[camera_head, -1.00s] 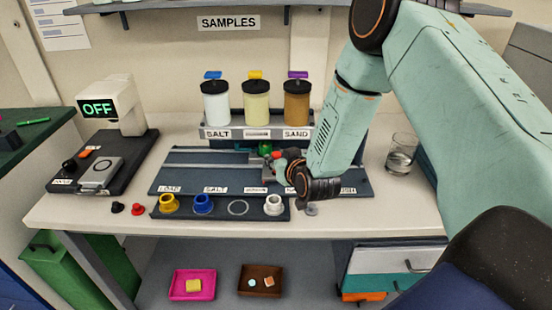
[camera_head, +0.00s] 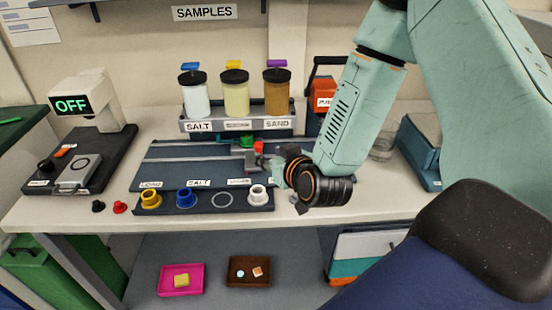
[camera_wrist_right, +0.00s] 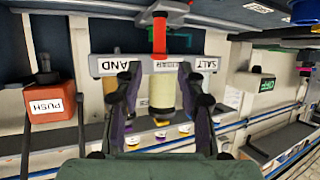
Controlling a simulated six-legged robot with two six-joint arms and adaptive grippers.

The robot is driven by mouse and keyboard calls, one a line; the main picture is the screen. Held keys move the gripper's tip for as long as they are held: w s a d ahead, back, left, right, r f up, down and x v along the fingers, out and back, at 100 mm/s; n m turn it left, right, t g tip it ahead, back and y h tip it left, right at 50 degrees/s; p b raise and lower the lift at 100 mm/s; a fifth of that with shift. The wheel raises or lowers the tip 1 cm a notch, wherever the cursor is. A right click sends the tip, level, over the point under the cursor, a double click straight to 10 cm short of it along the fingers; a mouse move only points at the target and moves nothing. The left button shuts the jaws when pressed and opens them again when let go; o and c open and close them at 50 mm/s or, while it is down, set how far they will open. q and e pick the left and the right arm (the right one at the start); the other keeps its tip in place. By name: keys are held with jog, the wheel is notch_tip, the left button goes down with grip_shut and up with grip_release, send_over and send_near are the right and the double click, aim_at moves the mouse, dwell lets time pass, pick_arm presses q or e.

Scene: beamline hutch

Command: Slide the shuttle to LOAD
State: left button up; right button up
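The shuttle (camera_head: 250,162), a small grey block with a red knob (camera_head: 258,147), sits on the dark slotted track board (camera_head: 170,172), right of its middle. The LOAD label (camera_head: 150,185) is at the board's left end. My right gripper (camera_head: 277,170) is just right of the shuttle, pointing left at it. In the right wrist view, which is upside down, my right gripper (camera_wrist_right: 159,68) has its fingers apart. A red post (camera_wrist_right: 159,35), apparently the knob, shows in line with the gap, seemingly beyond the fingertips; contact cannot be told. My left gripper is out of view.
Sample jars (camera_head: 235,95) stand on a rack behind the board. Coloured cups (camera_head: 185,198) sit in a strip along its front. A scale marked OFF (camera_head: 75,170) is at left. A red PUSH block (camera_head: 324,92) and a glass (camera_head: 382,148) are behind my right arm.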

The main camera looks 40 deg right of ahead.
jog(key=v, duration=0.3)
jog(key=shift+w, duration=0.1)
